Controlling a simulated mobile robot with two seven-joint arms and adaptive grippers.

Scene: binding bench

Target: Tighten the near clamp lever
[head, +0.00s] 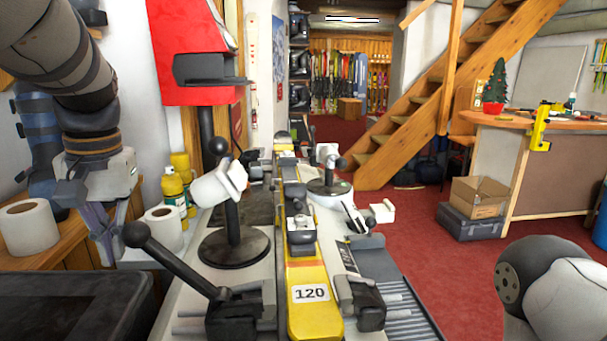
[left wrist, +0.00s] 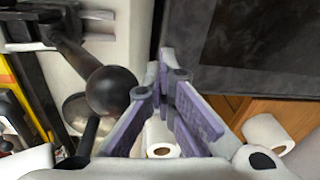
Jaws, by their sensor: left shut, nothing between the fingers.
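The near clamp lever (head: 178,266) is a black rod with a ball knob at its upper left end. It slants down right to the near clamp (head: 240,312) beside the yellow ski (head: 314,272) marked 120. My left gripper (head: 113,255) points down just left of the knob, shut and empty. In the left wrist view, the lever's black knob (left wrist: 111,90) is left of the shut fingers (left wrist: 166,62), close by. From these views I cannot tell whether they touch. My right gripper is not in view.
A black tray (head: 60,300) is at lower left, near my left gripper. Paper rolls (head: 27,228) and yellow bottles (head: 173,188) stand behind it. A red machine (head: 197,50) rises over the bench. Red carpet (head: 440,270) is open to the right.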

